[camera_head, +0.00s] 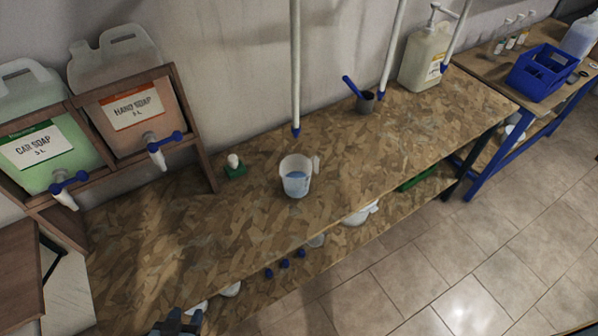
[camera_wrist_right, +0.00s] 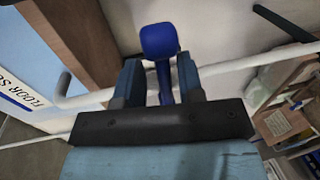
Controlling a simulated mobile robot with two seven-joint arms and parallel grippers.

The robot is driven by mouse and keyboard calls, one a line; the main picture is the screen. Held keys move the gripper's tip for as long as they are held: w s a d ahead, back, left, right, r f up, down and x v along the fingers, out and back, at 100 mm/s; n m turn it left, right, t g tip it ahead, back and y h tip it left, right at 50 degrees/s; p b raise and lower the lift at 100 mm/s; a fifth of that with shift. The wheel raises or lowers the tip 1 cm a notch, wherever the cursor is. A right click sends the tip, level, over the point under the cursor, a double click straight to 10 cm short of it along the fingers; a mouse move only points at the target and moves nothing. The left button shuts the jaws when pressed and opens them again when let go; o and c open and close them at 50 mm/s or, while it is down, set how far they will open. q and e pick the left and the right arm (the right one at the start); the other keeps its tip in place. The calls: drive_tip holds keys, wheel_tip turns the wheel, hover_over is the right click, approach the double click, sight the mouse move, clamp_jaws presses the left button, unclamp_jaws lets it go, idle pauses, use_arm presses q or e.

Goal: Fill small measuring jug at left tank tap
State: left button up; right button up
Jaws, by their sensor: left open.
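A translucent measuring jug (camera_head: 296,183) with a bluish tint low inside stands upright on the bench, below a hanging white pipe. Its handle faces right. The green car soap tank (camera_head: 75,178) and the orange hand soap tank (camera_head: 112,133) sit in a wooden rack at left, each with a white tap and blue lever. The right wrist view shows a blue tank (camera_wrist_right: 35,60) labelled "FLOOR SO". My left gripper (camera_head: 178,322) is open and empty at the bottom edge, apart from the jug. My right gripper (camera_wrist_right: 160,82) has its fingers apart around a blue stem with a blue knob (camera_wrist_right: 160,42).
A dark cup with a blue-handled tool (camera_head: 366,101) and a pump bottle (camera_head: 424,57) stand farther right. A blue crate (camera_head: 543,72) is on another table. The bench front left is clear.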

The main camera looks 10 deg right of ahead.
drive_tip(key=shift+o, duration=0.3)
drive_tip(key=shift+f, duration=0.1)
drive_tip(key=shift+b, duration=0.55)
drive_tip(key=shift+r, duration=0.2)
drive_tip(key=o, duration=0.4)
drive_tip(key=b+v, duration=0.3)
drive_tip(key=v, duration=0.1)
drive_tip(key=shift+s+r, duration=0.25)
drive_tip(key=shift+s, duration=0.05)
